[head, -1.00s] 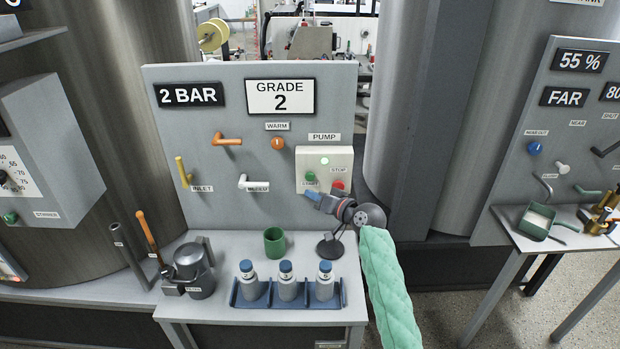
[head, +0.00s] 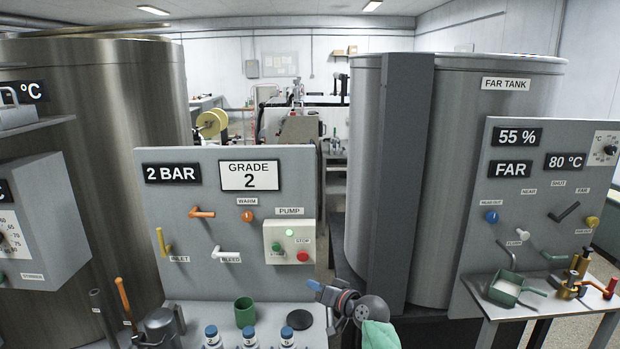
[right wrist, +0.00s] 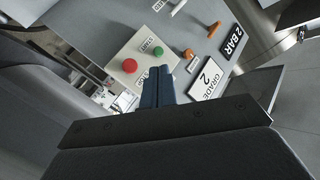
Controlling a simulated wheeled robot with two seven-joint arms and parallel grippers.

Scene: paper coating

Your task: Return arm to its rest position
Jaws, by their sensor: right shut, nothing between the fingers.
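My left gripper is not in view.
The grey panel (head: 205,270) carries several valve handles above a bench with a green cup (head: 244,312) and several blue-capped bottles (head: 249,336).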

